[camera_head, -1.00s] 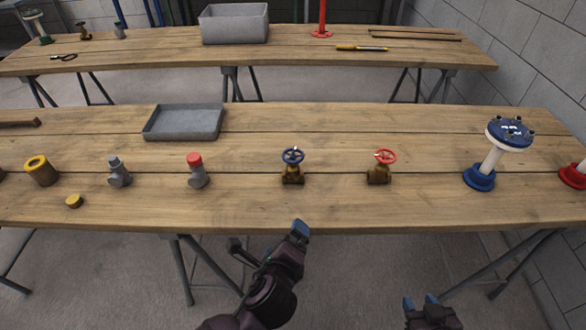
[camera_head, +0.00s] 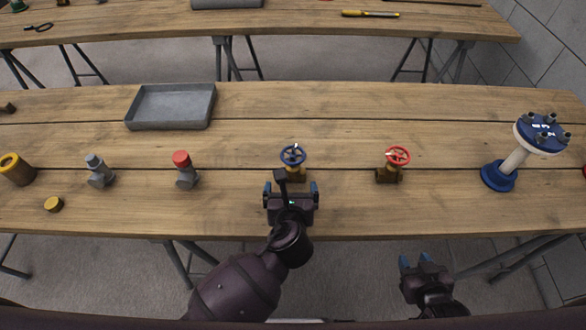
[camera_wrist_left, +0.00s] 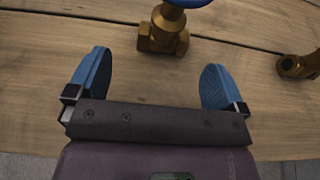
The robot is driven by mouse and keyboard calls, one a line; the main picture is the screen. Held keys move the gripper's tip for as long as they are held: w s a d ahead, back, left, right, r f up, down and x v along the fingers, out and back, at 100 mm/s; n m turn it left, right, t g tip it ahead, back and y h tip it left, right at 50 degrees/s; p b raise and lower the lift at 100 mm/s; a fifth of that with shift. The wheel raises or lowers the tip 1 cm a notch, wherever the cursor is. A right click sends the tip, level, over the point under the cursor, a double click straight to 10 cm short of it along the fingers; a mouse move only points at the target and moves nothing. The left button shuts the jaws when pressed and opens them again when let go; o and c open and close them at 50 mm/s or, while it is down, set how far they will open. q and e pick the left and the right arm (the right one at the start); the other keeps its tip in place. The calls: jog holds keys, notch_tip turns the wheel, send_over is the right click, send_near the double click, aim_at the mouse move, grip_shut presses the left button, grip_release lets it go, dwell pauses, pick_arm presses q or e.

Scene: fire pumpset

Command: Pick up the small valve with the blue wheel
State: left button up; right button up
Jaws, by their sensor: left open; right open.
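The small valve with the blue wheel (camera_head: 292,156) stands upright on the near wooden table, its brass body partly hidden behind my left gripper in the head view. In the left wrist view its brass body (camera_wrist_left: 164,32) is ahead of and between the fingers, with the blue wheel cut off at the top edge. My left gripper (camera_head: 291,188) is open and empty, just in front of the valve; no contact shows. My right gripper (camera_head: 418,262) is open and empty, off the table's front edge at the lower right.
A brass valve with a red wheel (camera_head: 392,165) stands to the right. A grey fitting with a red cap (camera_head: 185,169) and a plain grey fitting (camera_head: 99,171) stand left. A grey tray (camera_head: 171,106) lies behind. A blue-flanged pipe piece (camera_head: 515,158) stands far right.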

aim_at(293, 176)
pick_arm(q)
jog(key=shift+x, duration=1)
jog(key=shift+w+f, duration=0.2)
jog(key=shift+w, duration=0.15)
jog(key=x, duration=0.1)
jog(key=b+x, duration=0.1)
jog(key=x, duration=0.2)
jog(key=shift+w+d, duration=0.15)
jog(key=shift+d, duration=0.15)
jog(key=shift+w+f, duration=0.1)
jog(key=shift+w, duration=0.15)
pick_arm(e)
jog(key=shift+w+f, duration=0.25)
jog(key=shift+f, duration=0.55)
jog(key=shift+s, duration=0.1)
